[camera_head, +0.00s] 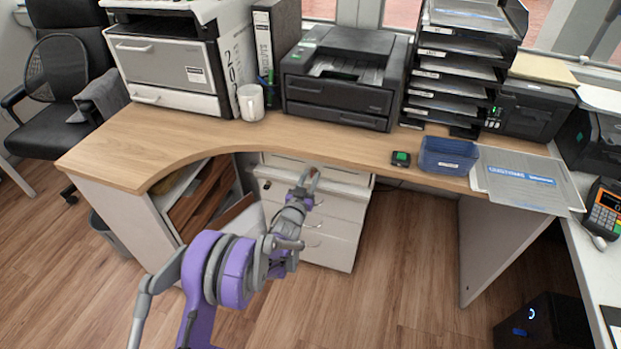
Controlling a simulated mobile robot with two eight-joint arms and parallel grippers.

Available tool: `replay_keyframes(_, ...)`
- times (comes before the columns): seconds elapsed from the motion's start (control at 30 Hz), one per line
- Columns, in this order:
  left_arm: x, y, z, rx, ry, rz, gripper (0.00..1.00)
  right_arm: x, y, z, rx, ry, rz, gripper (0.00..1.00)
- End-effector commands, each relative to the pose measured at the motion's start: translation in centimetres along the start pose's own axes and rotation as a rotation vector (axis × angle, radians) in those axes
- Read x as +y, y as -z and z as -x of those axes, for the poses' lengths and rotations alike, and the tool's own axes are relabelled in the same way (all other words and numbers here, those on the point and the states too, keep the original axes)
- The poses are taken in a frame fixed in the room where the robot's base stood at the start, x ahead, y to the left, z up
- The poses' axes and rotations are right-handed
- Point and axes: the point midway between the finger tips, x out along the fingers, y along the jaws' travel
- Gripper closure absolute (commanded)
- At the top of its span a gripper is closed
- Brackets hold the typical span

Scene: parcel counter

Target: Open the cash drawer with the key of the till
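A white drawer unit (335,245) stands under the wooden desk, with several drawers stacked in its front. A small dark spot, possibly a lock or key, shows near the top left of its front (267,185); it is too small to tell which. No separate key can be made out. My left gripper (311,178) is at the upper drawer front, just below the desk edge. Its fingers are small and seen from behind, so I cannot tell whether they are open or whether they touch the drawer. My arm hides part of the lower left drawers. My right gripper is not in view.
The desk top (210,140) overhangs the drawer unit. A black printer (340,80), a white mug (251,102), a small green-topped device (401,158) and a blue tray (447,155) stand on it. An open wooden compartment (205,195) is left of the drawers. Floor in front is clear.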

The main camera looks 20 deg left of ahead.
Motion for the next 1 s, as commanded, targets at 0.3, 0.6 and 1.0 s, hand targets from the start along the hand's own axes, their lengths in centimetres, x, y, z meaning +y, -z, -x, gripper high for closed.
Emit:
replay_keyframes(0.3,0.00,0.01,-0.02,0.000,0.000,0.000,0.81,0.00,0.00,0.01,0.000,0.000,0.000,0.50)
replay_keyframes(0.6,-0.01,0.01,0.00,0.000,0.000,0.000,1.00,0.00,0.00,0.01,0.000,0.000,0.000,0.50)
replay_keyframes(1.0,-0.02,0.00,0.01,0.000,0.000,0.000,1.00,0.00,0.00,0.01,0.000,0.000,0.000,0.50)
